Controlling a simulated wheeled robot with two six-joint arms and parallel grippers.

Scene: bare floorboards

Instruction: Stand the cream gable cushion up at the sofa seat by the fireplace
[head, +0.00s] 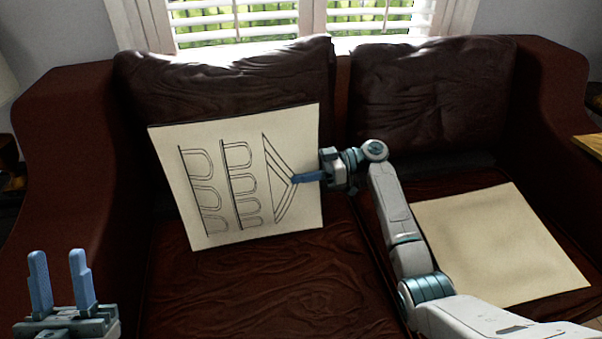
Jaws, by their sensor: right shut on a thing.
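The cream gable cushion (237,214) is a thin square panel with line-drawn arches and a gable. It is near upright in front of the sofa's left back cushion. Its drawing is turned on its side, gable pointing right. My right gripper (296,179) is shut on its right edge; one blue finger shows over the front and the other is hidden. I cannot tell if the lower edge touches the left sofa seat (262,290). My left gripper (58,254) is open and empty at the lower left, apart from the cushion.
A plain cream square (490,240) lies flat on the right seat, beside my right arm. Dark leather back cushions (225,82) (430,95) stand behind. The sofa arms (75,130) close both sides. The front of the left seat is clear. No fireplace is in view.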

